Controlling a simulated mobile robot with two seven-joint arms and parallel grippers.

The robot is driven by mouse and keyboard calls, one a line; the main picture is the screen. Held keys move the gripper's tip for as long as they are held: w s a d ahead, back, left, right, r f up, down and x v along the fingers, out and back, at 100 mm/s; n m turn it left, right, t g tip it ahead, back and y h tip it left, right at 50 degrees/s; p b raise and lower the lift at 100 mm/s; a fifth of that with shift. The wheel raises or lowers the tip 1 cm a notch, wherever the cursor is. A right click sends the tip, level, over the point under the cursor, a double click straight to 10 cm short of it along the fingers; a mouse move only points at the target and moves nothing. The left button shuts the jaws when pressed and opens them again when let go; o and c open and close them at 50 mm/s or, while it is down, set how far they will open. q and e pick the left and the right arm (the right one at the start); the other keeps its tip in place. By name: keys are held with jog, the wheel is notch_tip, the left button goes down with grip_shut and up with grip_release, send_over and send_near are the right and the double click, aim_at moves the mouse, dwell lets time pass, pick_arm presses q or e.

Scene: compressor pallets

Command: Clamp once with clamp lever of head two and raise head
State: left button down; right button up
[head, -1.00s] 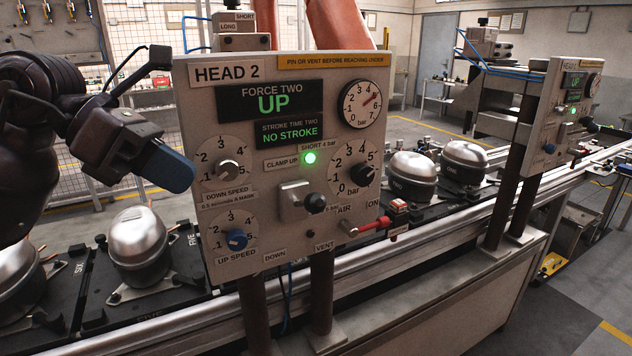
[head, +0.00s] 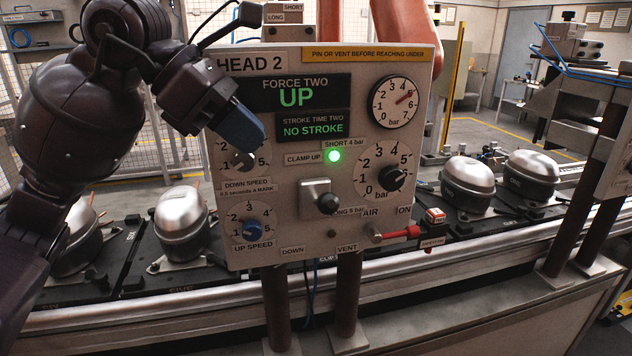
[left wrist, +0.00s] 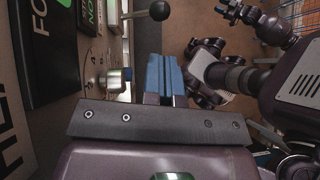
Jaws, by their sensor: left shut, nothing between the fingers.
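The head 2 panel (head: 285,170) stands upright in the middle of the head view. Its display reads FORCE TWO UP and NO STROKE, and a green lamp (head: 334,156) is lit beside CLAMP UP. The clamp lever (head: 327,203) has a black ball knob on a grey block, low in the panel's middle. A black ball on a rod (left wrist: 159,11) shows at the top of the left wrist view. My left gripper (head: 241,137) is shut and empty, in front of the panel's left side, up and left of the lever. Its blue fingers (left wrist: 163,75) are together.
A red-handled air valve (head: 398,233) juts from the panel's lower right. Silver-topped compressors (head: 181,212) sit on dark pallets along the conveyor, behind the panel on both sides. Posts (head: 347,300) carry the panel. A second head (head: 590,50) stands at far right.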

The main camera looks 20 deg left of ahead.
aim_at(319, 198)
dwell(0.3)
pick_arm(q)
jog(key=x, duration=0.8)
jog(key=shift+d+f, duration=0.15)
jog(key=shift+f, duration=0.05)
jog(key=shift+w+d+f+b, duration=0.3)
jog(key=shift+d+f, duration=0.15)
jog(key=shift+f, duration=0.1)
